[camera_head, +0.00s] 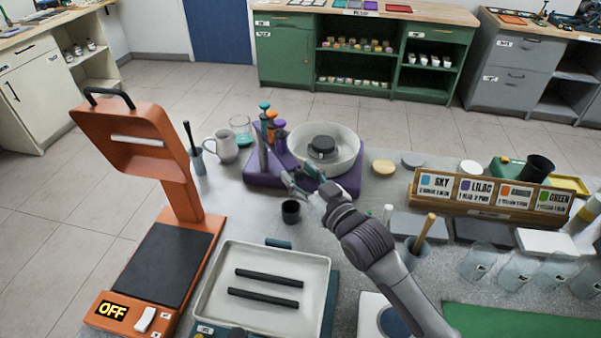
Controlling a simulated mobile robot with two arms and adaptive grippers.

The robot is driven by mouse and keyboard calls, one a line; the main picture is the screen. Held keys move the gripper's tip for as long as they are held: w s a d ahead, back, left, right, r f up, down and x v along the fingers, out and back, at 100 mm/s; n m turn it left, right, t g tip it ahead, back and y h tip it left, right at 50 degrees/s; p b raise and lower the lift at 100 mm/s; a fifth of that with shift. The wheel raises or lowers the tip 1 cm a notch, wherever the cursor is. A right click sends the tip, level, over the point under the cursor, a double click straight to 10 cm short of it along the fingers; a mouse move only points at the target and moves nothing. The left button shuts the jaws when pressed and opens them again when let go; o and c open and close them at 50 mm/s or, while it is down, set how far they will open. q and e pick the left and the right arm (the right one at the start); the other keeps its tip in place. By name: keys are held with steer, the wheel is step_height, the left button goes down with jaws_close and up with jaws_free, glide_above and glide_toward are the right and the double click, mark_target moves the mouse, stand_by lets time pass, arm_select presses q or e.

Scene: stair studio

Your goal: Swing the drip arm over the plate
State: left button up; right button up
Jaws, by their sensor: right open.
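A purple machine (352,181) stands on the grey worktop, with a round white basin (343,165) on it. A dark round plate (322,146) sits in the middle of the basin. At the machine's left corner stand upright droppers with teal, orange and purple tops (271,127); they are beside the basin, not over the plate. I cannot clearly make out the drip arm apart from these droppers. My right gripper (302,184) is open in front of the machine, near its front edge and below the droppers. I cannot tell whether it touches anything. My left gripper is not in view.
A small black cup (291,212) stands just below my right gripper. A white tray with two dark bars (217,306) lies in front. An orange press (187,209) stands left, a mug (226,146) behind it. A labelled wooden rack (487,207) and glasses are right.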

jaws_close()
stand_by(0.3)
steer(key=shift+w+d+r, duration=0.1)
steer(key=shift+w+d, duration=0.25)
steer(key=shift+d, duration=0.25)
steer(key=shift+w+d, duration=0.35)
steer(key=shift+d, duration=0.25)
steer(key=shift+c, duration=1)
jaws_free()
steer(key=shift+o, duration=1)
steer(key=shift+w, duration=0.15)
